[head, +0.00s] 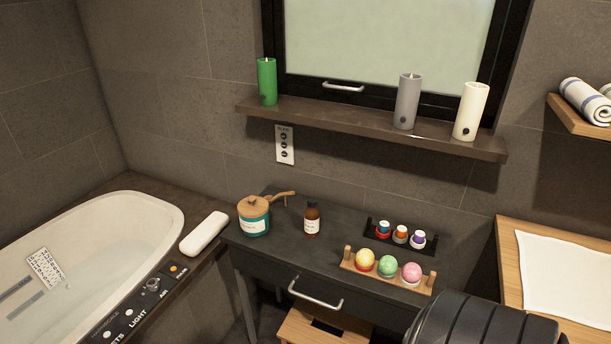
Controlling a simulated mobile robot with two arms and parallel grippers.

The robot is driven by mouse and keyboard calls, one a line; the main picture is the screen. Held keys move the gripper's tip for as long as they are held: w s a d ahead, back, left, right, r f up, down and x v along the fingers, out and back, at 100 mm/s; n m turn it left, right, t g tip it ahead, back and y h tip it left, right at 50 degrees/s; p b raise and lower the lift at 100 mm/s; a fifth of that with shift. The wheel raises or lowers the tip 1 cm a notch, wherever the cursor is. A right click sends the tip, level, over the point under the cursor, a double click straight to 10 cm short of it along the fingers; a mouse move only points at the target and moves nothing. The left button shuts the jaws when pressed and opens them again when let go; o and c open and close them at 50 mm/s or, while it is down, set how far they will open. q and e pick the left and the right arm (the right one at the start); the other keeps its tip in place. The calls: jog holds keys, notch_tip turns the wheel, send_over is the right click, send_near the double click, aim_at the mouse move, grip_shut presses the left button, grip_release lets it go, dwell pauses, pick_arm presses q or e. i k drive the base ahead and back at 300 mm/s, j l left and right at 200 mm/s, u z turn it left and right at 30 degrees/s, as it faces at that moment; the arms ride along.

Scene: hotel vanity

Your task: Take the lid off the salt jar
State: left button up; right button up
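A teal jar (256,225) with a pale label stands upright at the left end of the dark vanity table, and I take it for the salt jar. Its round wooden lid (253,206) with a small knob sits on top of it. A wooden scoop handle (281,197) shows just behind and to the right of the lid; I cannot tell whether it touches the jar. Neither of my grippers is in view. A dark ribbed shape, which may be mine, fills the lower right.
An amber bottle (312,220) stands close to the jar's right. A bath-bomb rack (347,263) and a dark rack of small bottles (372,229) sit further right. The vanity table (285,250) is bare in front of the jar. A bathtub (150,215) lies left.

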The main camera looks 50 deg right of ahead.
aim_at(251, 206)
jog(key=z, duration=1.2)
